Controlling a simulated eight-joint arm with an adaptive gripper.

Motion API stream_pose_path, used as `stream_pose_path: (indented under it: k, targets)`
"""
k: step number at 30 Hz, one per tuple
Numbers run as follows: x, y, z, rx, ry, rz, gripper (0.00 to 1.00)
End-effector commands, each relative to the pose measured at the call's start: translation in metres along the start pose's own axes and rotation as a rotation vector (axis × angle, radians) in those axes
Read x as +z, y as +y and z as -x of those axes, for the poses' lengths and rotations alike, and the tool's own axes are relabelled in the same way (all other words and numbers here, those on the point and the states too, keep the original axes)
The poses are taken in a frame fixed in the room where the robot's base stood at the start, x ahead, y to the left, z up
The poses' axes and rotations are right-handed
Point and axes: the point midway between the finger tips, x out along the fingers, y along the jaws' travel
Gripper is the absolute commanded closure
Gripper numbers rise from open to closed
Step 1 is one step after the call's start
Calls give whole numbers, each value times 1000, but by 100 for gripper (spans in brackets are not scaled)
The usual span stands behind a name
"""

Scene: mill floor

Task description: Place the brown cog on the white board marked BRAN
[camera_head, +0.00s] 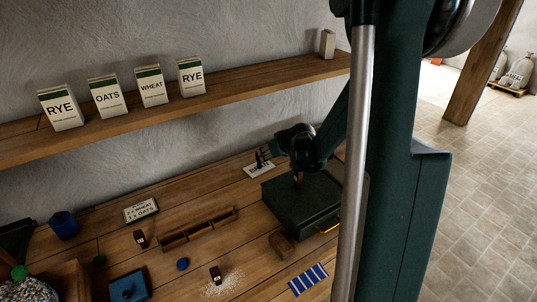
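I cannot make out a brown cog for certain. A small reddish-brown thing (297,178) shows just under my wrist at the green case, too small and too covered to name. A white board (254,173) lies at the back of the bench. Its dark lettering is partly hidden by my gripper, so I cannot read it in full. My gripper (262,158) is over this board, left of my wrist. Its fingers are dark and small here, and I cannot tell whether they hold anything.
A dark green case (290,208) stands right under my arm. A wooden rack (198,230), a brown block (283,245), a blue disc (183,264) and a striped cloth (308,279) lie around the bench. A shelf (235,83) with labelled boxes runs above. My column hides the bench's right end.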

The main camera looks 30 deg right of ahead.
Motion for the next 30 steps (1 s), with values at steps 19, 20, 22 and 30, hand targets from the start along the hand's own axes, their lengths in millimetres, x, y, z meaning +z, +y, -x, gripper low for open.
stream_pose_path:
  k: [19,20,22,30]
  targets:
    - [-6,-21,19,-6,-11,0,72]
    - [-7,-25,22,-7,-13,0,72]
    - [-8,-36,31,-8,-19,0,72]
    - [-14,-83,76,-17,-45,-2,72]
